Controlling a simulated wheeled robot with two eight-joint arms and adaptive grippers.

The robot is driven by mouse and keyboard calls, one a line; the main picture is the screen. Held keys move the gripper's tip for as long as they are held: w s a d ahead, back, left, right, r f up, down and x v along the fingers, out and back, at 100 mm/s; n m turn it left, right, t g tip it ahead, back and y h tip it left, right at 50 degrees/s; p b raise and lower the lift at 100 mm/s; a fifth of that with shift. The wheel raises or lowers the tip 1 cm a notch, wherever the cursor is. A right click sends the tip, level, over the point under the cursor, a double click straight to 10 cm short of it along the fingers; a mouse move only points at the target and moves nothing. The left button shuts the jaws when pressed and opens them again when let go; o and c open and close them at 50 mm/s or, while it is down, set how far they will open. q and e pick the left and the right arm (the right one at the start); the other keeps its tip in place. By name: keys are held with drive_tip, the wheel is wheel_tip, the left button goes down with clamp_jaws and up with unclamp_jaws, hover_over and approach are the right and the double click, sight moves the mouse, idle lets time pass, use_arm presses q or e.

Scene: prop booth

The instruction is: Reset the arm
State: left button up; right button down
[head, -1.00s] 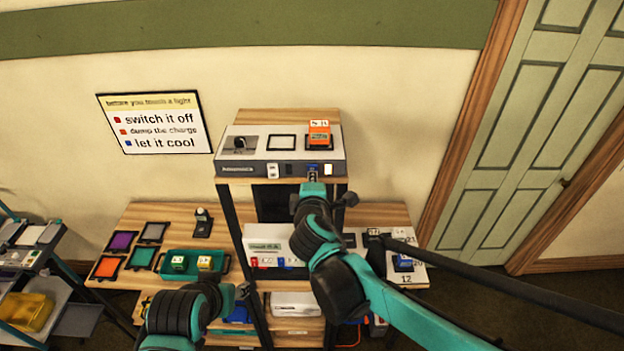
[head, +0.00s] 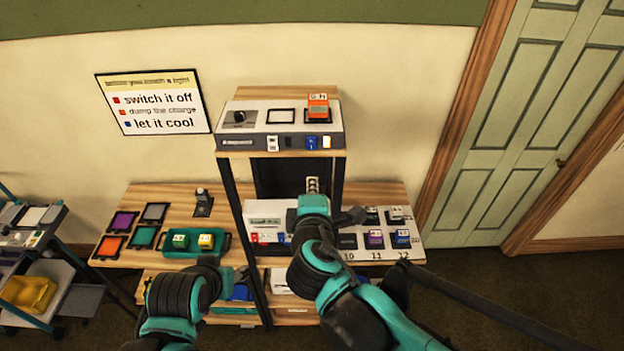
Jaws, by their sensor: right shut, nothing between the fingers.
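My right gripper (head: 312,186) is shut and empty. It hangs just below the front edge of the raised grey console (head: 255,141), before the dark opening under it. The console carries a dark knob (head: 239,118), an empty black-framed square (head: 280,116) and an orange block (head: 318,106) in a dark frame. Its front has a white switch (head: 272,143), a blue switch (head: 311,142) and a pale lit one (head: 327,142). My right gripper is apart from these. My left arm (head: 185,300) is low at the left; its fingers cannot be made out.
A green tray (head: 172,254) with two blocks sits left on the wooden table (head: 165,200), near several coloured frames. A white numbered board (head: 412,253) with blocks lies right, partly behind my right arm. A cart with a yellow bin (head: 28,293) stands far left.

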drive_tip(key=s+d+f+m+g+h+b, duration=0.1)
drive_tip(key=s+d+f+m+b, duration=0.2)
drive_tip(key=f+b, duration=0.4)
drive_tip(key=d+f+m+g+b, duration=0.25)
drive_tip(key=d+f+b, duration=0.3)
drive_tip(key=f, duration=0.45)
drive_tip(key=s+d+f+m+g+h+b, duration=0.1)
drive_tip(key=s+d+f+m+b, duration=0.2)
drive_tip(key=f+b, duration=0.4)
use_arm(q)
wheel_tip(320, 180, down, 36)
drive_tip(key=b, duration=1.6)
drive_tip(key=shift+w, duration=0.15)
use_arm(e)
drive_tip(key=s+d+f+m, duration=0.2)
drive_tip(key=f+m, duration=0.1)
drive_tip(key=f, duration=0.5)
drive_tip(key=s+d+f+m+g+y, duration=0.1)
drive_tip(key=s+d+f+m, duration=0.1)
drive_tip(key=f, duration=0.6)
drive_tip(key=s+d+f+m+g+y, duration=0.1)
drive_tip(key=f+m, duration=0.3)
drive_tip(key=f, duration=0.4)
drive_tip(key=shift+s+d+f, duration=0.2)
drive_tip(key=shift+s+d, duration=0.2)
drive_tip(key=shift+s, duration=0.5)
use_arm(q)
drive_tip(key=shift+r, duration=0.1)
use_arm(e)
drive_tip(key=shift+m+g, duration=0.25)
